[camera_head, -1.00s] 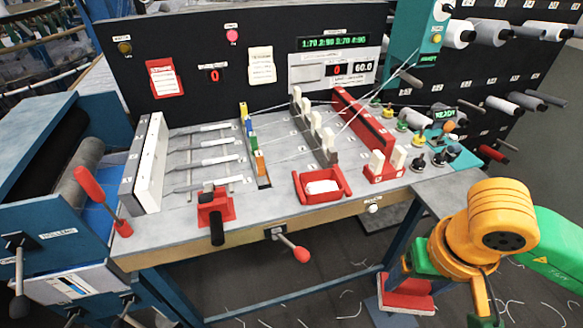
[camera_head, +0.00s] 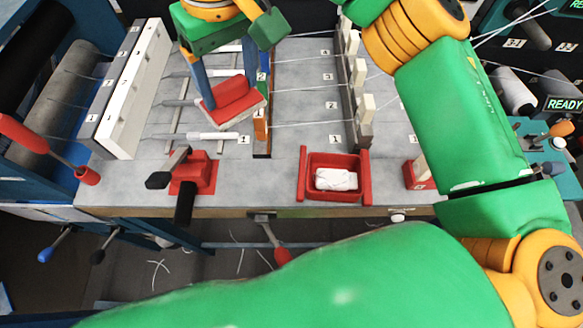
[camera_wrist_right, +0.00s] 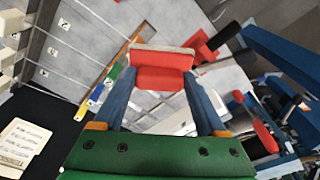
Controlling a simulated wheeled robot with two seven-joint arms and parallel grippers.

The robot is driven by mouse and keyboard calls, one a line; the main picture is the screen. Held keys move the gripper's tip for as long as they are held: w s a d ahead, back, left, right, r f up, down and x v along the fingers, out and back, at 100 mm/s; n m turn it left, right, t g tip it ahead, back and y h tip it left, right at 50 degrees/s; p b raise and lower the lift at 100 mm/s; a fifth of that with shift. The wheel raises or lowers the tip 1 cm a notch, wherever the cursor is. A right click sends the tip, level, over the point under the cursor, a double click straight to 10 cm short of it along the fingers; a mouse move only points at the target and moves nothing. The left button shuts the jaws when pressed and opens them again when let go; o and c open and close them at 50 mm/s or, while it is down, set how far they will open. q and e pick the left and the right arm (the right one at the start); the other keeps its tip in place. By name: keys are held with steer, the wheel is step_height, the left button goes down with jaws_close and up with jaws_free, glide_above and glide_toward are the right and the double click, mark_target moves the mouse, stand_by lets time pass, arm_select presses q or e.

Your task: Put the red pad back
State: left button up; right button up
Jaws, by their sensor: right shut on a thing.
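The red pad (camera_head: 232,98) is a red block with a pale underside. My right gripper (camera_head: 226,86) is shut on it, one blue finger on each side. The pad is tilted in the head view and hangs over the rods at the left of the loom table, just left of the strip of coloured blocks (camera_head: 261,125). The right wrist view also shows the pad (camera_wrist_right: 160,72) between the blue fingers. I cannot tell whether the pad touches anything below. My left gripper is out of view.
A red tray (camera_head: 365,160) with a white cloth (camera_head: 336,179) sits at the table's front. A red clamp with a black handle (camera_head: 192,172) stands left of it. A white upright bar (camera_head: 130,92) borders the rods. My right arm covers much of the right side.

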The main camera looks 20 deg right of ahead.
mark_target(230, 115)
steer(key=shift+n, duration=0.5)
steer(key=a, duration=0.1)
steer(key=a+r, duration=0.1)
steer(key=s+a, duration=0.1)
steer(key=shift+a+r, duration=0.25)
steer(key=shift+a, duration=0.15)
steer(key=shift+s+a+b, duration=0.1)
steer(key=shift+s+b, duration=0.1)
steer(key=shift+b, duration=0.25)
steer(key=d, duration=0.1)
steer(key=s+d+f+b, duration=0.1)
steer(key=d+f, duration=0.1)
steer(key=shift+s+d+b, duration=0.1)
steer(key=shift+s+b, duration=0.15)
steer(key=shift+b, duration=0.1)
steer(key=s+d+f, duration=0.1)
steer(key=d+f, duration=0.2)
steer(key=s+d+f, duration=0.2)
steer(key=d+f, duration=0.1)
steer(key=f, duration=0.1)
steer(key=s+d+f, duration=0.2)
steer(key=d+f, duration=0.1)
steer(key=shift+f, duration=0.3)
steer(key=shift+f, duration=0.1)
steer(key=shift+f+b, duration=0.6)
steer(key=shift+b, duration=0.5)
